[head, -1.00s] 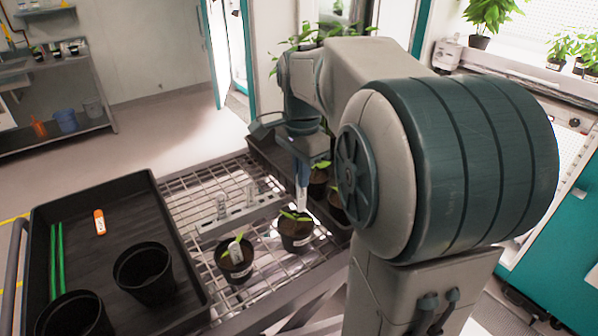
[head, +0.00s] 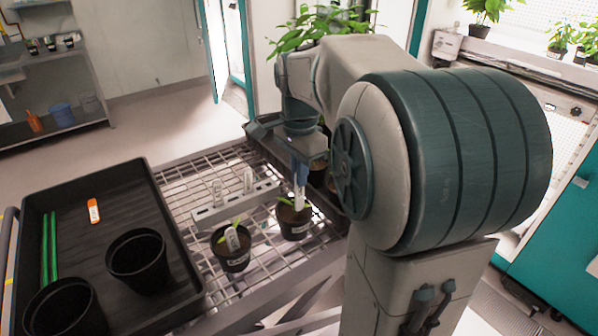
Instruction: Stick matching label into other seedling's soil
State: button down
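Two small black pots with seedlings stand on the wire-mesh cart top. The nearer seedling pot (head: 231,262) has a white label (head: 232,239) standing in its soil. The other seedling pot (head: 295,231) is to its right and a little farther back. My gripper (head: 299,184) points down above this other pot. It appears shut on a white label (head: 299,200), held upright with its lower end at or just above the soil. I cannot tell whether the label tip has entered the soil. The fingertips are small and partly hard to make out.
A grey rack (head: 236,203) with upright clear or white pieces stands behind the pots. A black tray (head: 178,215) at left holds two empty pots, green stakes (head: 49,248) and an orange-and-white item (head: 93,211). Plants and dark pots are partly hidden behind my arm.

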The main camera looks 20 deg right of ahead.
jog(key=shift+f+b, duration=0.4)
jog(key=shift+f, duration=0.15)
jog(key=shift+f, duration=0.35)
jog(key=shift+f+b, duration=1.5)
jog(key=shift+f, duration=0.7)
dwell(2.3)
jog(key=c, duration=1.5)
grip_release()
jog(key=shift+c, duration=0.2)
notch_tip(320, 180, up, 14)
jog(key=shift+f, duration=0.1)
notch_tip(320, 180, up, 8)
jog(key=p, duration=0.8)
send_over(299, 195)
jog(key=shift+w+d, duration=0.1)
jog(key=shift+w, duration=0.1)
